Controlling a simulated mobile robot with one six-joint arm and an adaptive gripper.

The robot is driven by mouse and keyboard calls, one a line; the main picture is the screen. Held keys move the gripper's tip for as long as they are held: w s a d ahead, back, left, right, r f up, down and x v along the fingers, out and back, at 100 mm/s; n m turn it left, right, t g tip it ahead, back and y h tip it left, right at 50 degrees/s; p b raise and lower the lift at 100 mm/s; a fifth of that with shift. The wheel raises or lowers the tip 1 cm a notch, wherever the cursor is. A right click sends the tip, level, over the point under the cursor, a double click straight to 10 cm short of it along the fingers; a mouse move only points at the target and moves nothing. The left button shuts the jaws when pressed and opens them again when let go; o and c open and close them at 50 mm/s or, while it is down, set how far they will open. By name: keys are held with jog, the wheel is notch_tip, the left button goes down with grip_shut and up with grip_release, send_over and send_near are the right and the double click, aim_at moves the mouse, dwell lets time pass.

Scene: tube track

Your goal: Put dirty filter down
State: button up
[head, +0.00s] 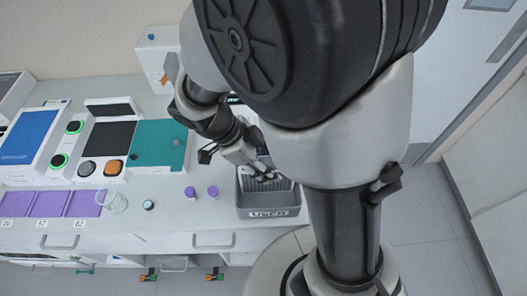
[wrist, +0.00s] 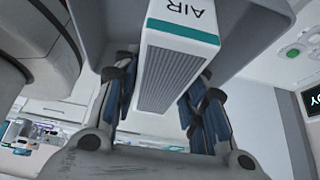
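The filter (wrist: 172,75) has grey pleats, a white frame, a teal band and the word AIR. In the wrist view it lies between the blue-padded fingers of my gripper (wrist: 160,100), which appear to press on both its sides. In the head view my gripper (head: 265,175) reaches down into a grey bin (head: 268,212) with a label on its front that seems to read USED. The pale ribbed filter (head: 282,184) shows inside the bin, partly hidden by my gripper and arm. I cannot tell whether it touches the bin floor.
Two small purple-capped items (head: 190,192) stand left of the bin, with a dark-capped one (head: 149,205) and a clear beaker (head: 115,202) farther left. A teal panel (head: 160,146) and purple pads (head: 84,203) lie on the counter.

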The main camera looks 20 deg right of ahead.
jog(key=o, duration=0.4)
jog(key=shift+c, duration=0.2)
jog(key=shift+r, duration=0.15)
jog(key=p+v, duration=0.4)
jog(key=v, duration=0.7)
jog(key=shift+w+r, duration=0.1)
jog(key=shift+r, duration=0.1)
jog(key=shift+a+r, duration=0.15)
jog(key=shift+r, duration=0.05)
jog(key=s+d+r+n+t+y, duration=0.3)
jog(key=s+r+n, duration=0.1)
jog(key=n, duration=0.6)
jog(key=s+d+r+n+t+y, duration=0.2)
jog(key=s+n, duration=0.4)
jog(key=n, duration=0.5)
notch_tip(320, 180, up, 3)
jog(key=shift+s+d+f+n+t+y, duration=0.2)
jog(key=shift+d+n+t+y, duration=0.15)
jog(key=shift+t, duration=0.45)
